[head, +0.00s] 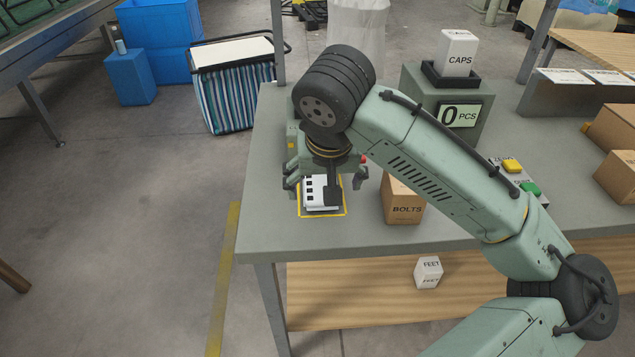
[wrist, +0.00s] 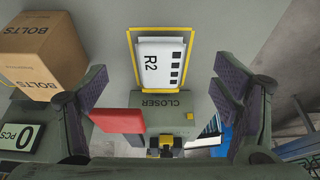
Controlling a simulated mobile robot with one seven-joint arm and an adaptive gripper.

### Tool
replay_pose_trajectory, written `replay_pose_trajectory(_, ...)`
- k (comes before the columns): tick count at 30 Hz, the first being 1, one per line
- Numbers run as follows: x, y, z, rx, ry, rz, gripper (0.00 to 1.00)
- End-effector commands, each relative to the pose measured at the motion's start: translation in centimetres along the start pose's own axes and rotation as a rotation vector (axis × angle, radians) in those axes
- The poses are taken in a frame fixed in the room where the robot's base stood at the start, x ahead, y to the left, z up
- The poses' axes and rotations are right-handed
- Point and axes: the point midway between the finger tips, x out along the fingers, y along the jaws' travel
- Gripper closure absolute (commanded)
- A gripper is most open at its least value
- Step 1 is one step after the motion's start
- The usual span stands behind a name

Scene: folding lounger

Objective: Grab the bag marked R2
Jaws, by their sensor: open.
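The bag marked R2 (wrist: 160,64) is white with a row of black squares along one side. It lies flat inside a yellow outline on the grey table, in front of the grey block marked CLOSER (wrist: 166,112). In the head view the bag (head: 315,196) is partly hidden by my gripper (head: 326,186). In the wrist view my gripper (wrist: 160,88) has its fingers spread wide, one to each side of the bag, with nothing between them. It is above the bag and apart from it.
A cardboard box marked BOLTS (head: 404,203) stands just right of the bag. Behind it are a counter showing 0 PCS (head: 459,115) and a white CAPS box (head: 457,52). A FEET box (head: 428,271) sits on the lower shelf. The table's left front corner (head: 258,235) is clear.

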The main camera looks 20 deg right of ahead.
Motion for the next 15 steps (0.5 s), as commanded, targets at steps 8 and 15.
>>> replay_pose_trajectory(8,3.8,-0.1,-0.1,-0.003,0.001,-0.003,0.18)
replay_pose_trajectory(15,6.0,-0.1,-0.9,-0.003,0.0,-0.003,0.18)
